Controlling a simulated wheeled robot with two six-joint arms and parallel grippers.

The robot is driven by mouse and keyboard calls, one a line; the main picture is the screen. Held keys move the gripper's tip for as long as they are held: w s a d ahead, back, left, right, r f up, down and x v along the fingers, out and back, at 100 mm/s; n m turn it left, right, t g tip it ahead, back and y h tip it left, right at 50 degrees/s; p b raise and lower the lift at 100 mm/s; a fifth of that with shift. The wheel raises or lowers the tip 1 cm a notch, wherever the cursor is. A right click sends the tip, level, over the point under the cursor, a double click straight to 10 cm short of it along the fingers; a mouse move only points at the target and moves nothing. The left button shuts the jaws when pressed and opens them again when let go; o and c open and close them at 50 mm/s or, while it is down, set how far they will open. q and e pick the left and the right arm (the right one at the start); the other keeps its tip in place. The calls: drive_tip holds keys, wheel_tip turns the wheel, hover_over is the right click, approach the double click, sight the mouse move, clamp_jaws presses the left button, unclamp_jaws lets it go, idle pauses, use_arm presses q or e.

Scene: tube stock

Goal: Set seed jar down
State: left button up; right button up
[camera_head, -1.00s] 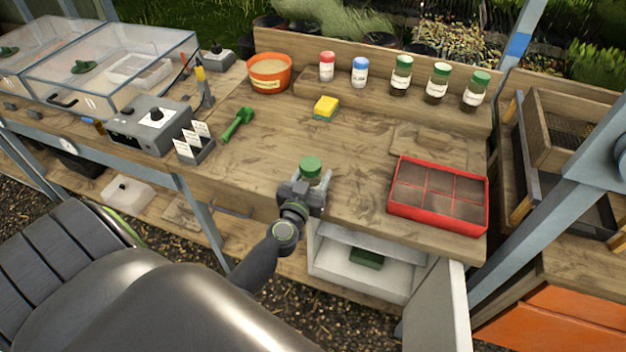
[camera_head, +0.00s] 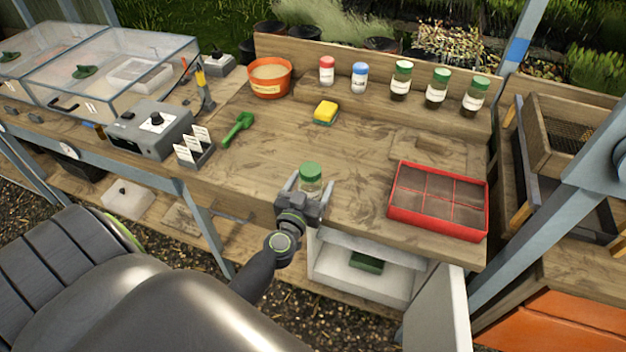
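The seed jar (camera_head: 311,183), clear with a green lid, stands upright near the front edge of the wooden bench (camera_head: 345,158). My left gripper (camera_head: 309,190) is at the jar from the front side. Its two fingers are spread on either side of the jar, with small gaps showing beside the glass, so it looks open around it. The gripper body hides the lowest part of the jar and its contact with the bench. My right gripper is not in view.
A red divided tray (camera_head: 438,231) is to the right and a yellow sponge (camera_head: 326,112) behind. A green scoop (camera_head: 238,128) and a label holder (camera_head: 195,150) lie left. Several jars (camera_head: 437,88) line the back. An open cabinet (camera_head: 362,285) is below.

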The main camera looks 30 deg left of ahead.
use_arm(q)
drive_tip(key=b+v, duration=0.2)
drive_tip(key=v, duration=0.8)
drive_tip(key=shift+s, duration=0.25)
